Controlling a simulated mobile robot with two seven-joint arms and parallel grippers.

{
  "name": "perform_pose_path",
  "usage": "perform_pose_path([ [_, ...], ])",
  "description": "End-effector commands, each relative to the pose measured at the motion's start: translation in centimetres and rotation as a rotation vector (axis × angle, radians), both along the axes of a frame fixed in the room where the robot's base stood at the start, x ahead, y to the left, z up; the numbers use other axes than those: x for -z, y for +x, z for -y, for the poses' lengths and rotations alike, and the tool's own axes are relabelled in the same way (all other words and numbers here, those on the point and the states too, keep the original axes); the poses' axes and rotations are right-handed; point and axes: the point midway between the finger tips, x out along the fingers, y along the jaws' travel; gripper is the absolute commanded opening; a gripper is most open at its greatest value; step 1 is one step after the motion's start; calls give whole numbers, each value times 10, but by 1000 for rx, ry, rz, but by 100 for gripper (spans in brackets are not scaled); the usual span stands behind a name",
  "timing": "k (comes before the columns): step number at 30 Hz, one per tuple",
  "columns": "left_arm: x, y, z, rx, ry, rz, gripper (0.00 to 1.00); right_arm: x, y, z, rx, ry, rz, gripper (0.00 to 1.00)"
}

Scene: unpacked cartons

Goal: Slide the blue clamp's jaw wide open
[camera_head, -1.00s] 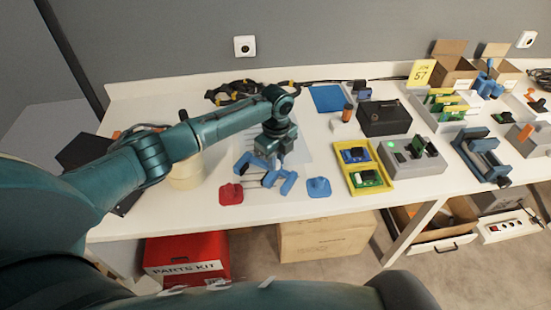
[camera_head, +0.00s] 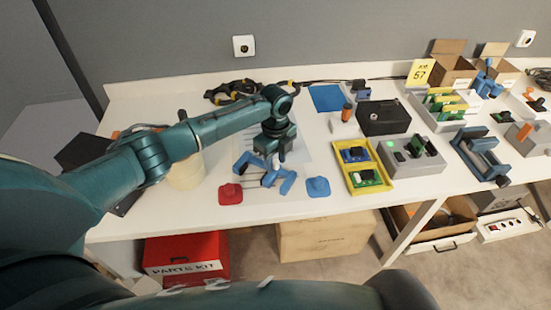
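The blue clamp (camera_head: 287,186) lies on the workbench, with blue end pieces and thin metal rods between them. Its left end piece (camera_head: 244,163) is apart from the right-hand blue parts, with a gap spanned by the rods. My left gripper (camera_head: 277,159) points down at the clamp's back side, close over it. Its fingertips are small and partly hidden, so I cannot tell whether they touch or hold the clamp. My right gripper is not in view.
A red piece (camera_head: 231,194) and a blue piece (camera_head: 318,187) lie near the bench's front edge, on either side of the clamp. A yellow tray (camera_head: 378,187) with circuit boards and a grey fixture (camera_head: 431,166) stand to the right. A larger blue clamp-like frame (camera_head: 470,151) stands further right.

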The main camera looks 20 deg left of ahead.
Motion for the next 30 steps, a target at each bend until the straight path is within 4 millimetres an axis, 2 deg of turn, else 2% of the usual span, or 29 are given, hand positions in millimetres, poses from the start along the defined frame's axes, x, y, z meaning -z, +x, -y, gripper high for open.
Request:
perform_pose_path([
  [8, 0, 0, 0, 0, 0, 0, 41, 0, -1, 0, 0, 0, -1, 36],
  [13, -13, 1, 0, 1, -1, 3, 41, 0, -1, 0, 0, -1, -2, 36],
  [24, -92, 1, 0, 1, 0, 4, 41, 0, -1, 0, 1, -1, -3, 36],
  [30, -122, 1, 0, 0, -1, 3, 41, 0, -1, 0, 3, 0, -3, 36],
])
